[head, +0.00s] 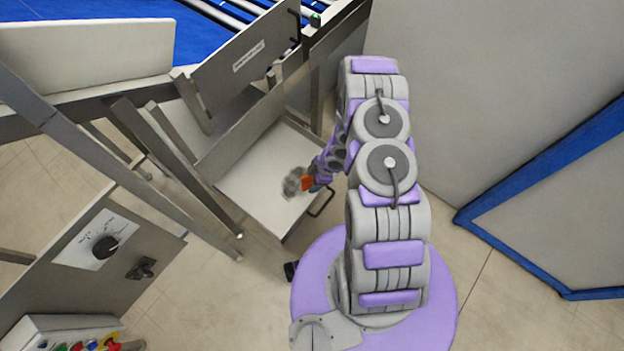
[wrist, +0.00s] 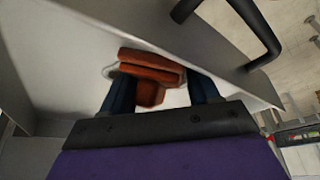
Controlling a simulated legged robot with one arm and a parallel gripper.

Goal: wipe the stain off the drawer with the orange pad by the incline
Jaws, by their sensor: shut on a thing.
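The orange pad (head: 307,183) is in my gripper (head: 316,185), above the open drawer (head: 262,196). A grey, smudged stain (head: 292,183) shows on the drawer's pale floor just left of the pad. In the wrist view my gripper (wrist: 165,98) is shut on the pad (wrist: 150,65), which looks orange-brown and lies between the dark blue fingers. The pad is close to the drawer's pale surface (wrist: 75,60); I cannot tell whether it touches. The stain is not clear in the wrist view.
The drawer's dark handle (head: 322,203) sticks out at its front right and shows large in the wrist view (wrist: 262,35). A steel panel with a knob (head: 105,247) stands at left. Roller conveyor (head: 235,12) runs behind. A grey wall with blue trim (head: 540,165) is at right.

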